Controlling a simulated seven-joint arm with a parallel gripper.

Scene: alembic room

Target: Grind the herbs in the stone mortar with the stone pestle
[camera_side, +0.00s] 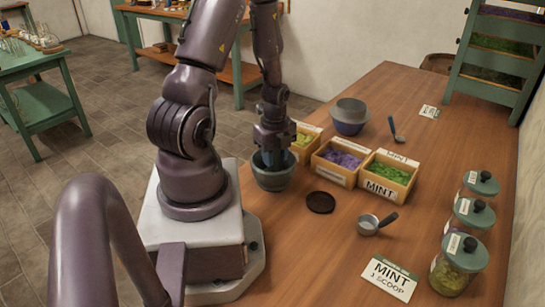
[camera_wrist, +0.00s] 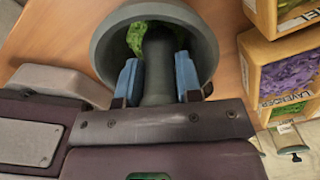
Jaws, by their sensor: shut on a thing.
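The stone mortar (camera_side: 273,178) is a dark grey bowl on the wooden table, close to the right of my arm's base. In the wrist view the mortar (camera_wrist: 104,62) shows its rim and inside, with green herbs (camera_wrist: 137,38) within. My gripper (camera_wrist: 158,78) has blue finger pads on both sides of the dark grey stone pestle (camera_wrist: 158,60) and is shut on it. The pestle reaches down into the mortar; its tip is hard to make out. In the side view my gripper (camera_side: 274,158) is right over the mortar and hides the pestle.
Wooden boxes of mint (camera_side: 385,180), lavender (camera_side: 340,162) and yellow-green herb (camera_side: 301,144) stand right of the mortar. A dark disc (camera_side: 320,202), metal scoop (camera_side: 370,224), stacked bowls (camera_side: 349,116), ladle (camera_side: 396,131), mint card (camera_side: 388,279) and lidded jars (camera_side: 459,262) lie farther out.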

